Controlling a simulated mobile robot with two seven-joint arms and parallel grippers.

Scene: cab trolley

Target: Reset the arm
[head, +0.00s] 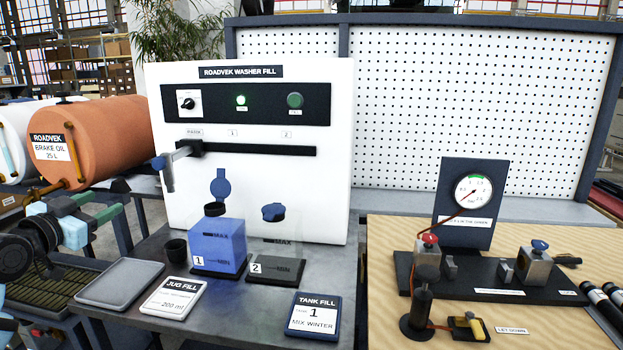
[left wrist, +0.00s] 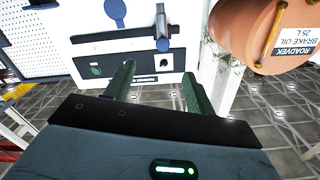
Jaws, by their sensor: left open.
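My left gripper (head: 100,207) is at the left of the head view, beside the brake oil drum and above a grey tray, held in the air. Its two green fingers are apart with nothing between them. In the left wrist view the open fingers (left wrist: 155,90) point toward the white washer fill panel (left wrist: 88,38), which appears upside down. In the head view the panel (head: 260,195) stands behind the table with a green lamp lit. My right gripper does not show in either view.
Tank 1 (head: 218,243) holds blue fluid with its cap flipped up; tank 2 (head: 276,246) looks clear and capped. A small black cup (head: 176,251), a grey tray (head: 120,283) and cards lie on the table. An orange drum (head: 105,135) stands left; a gauge stand (head: 468,200) stands right.

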